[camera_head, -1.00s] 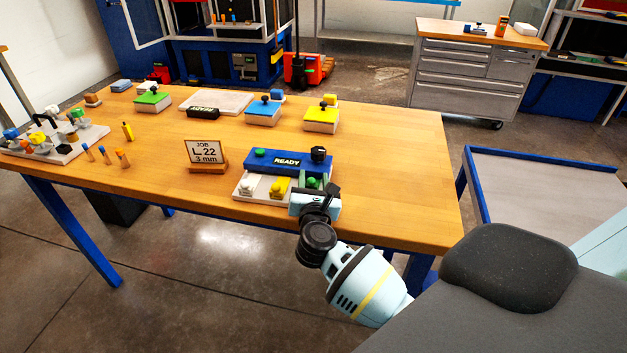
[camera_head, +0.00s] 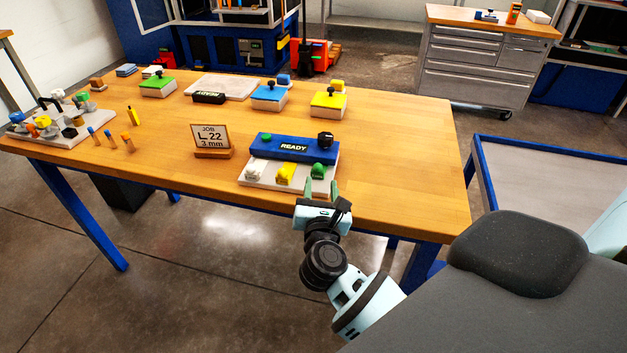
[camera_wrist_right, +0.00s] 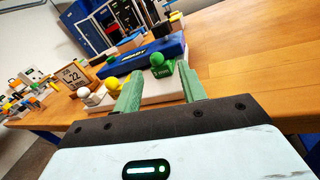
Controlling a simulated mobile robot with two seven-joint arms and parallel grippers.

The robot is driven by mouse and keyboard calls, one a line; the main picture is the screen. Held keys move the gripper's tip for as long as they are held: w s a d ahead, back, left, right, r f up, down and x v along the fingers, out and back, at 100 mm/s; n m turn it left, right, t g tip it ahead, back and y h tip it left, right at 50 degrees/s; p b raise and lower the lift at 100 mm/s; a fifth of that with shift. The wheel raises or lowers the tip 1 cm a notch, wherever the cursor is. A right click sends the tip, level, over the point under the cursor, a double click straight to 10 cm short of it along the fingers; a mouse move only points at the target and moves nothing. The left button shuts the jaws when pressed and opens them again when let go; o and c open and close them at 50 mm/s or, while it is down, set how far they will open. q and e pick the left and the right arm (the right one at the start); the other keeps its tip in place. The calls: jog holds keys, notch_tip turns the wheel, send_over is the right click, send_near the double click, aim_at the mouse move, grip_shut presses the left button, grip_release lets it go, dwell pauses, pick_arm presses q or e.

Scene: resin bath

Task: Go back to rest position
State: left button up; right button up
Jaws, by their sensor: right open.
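My right gripper (camera_head: 320,190) is at the table's front edge, just in front of a pale plate (camera_head: 257,182) with white, yellow and green small pieces. Its two green fingers are apart and empty; they also show in the right wrist view (camera_wrist_right: 160,92). The green piece (camera_head: 319,171) stands on the plate's right end, beyond the fingers. In the wrist view the green piece (camera_wrist_right: 162,68) appears between the fingertips, farther off. The blue block marked READY (camera_head: 290,148) lies behind these pieces, with a black knob at its right end. My left gripper does not show.
The wooden table (camera_head: 400,190) is clear at its right end. A JOB sign (camera_head: 211,141) stands left of the plate. Green (camera_head: 158,88), blue (camera_head: 269,97) and yellow (camera_head: 328,104) topped boxes stand farther back. A blue-rimmed grey cart (camera_head: 550,175) stands to the right.

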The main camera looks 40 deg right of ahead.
jog(key=shift+s+a+n, duration=0.1)
jog(key=shift+s+n, duration=0.1)
jog(key=shift+n, duration=0.2)
jog(key=s+a+f+n+t+y+p, duration=0.15)
jog(key=s+a+f+n+y, duration=0.4)
jog(key=n, duration=1.05)
jog(key=s+a+f+n+t+y+p, duration=0.1)
jog(key=s+a+f+n+y+p, duration=0.15)
jog(key=s+a+n+y, duration=0.9)
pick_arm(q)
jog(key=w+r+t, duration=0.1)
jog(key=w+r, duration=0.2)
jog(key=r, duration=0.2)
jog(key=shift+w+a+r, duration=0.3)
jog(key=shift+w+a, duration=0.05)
pick_arm(e)
jog(key=s+d+f+n+g+h, duration=0.2)
jog(key=s+f+n+g, duration=0.2)
jog(key=s+f+n, duration=0.2)
jog(key=s+d+f+n+g+h, duration=0.2)
jog(key=s+f+n+g, duration=0.2)
jog(key=s+f+n, duration=0.3)
jog(key=s+n, duration=0.3)
jog(key=n, duration=0.3)
jog(key=shift+s+d+h, duration=0.3)
jog(key=shift+g, duration=0.25)
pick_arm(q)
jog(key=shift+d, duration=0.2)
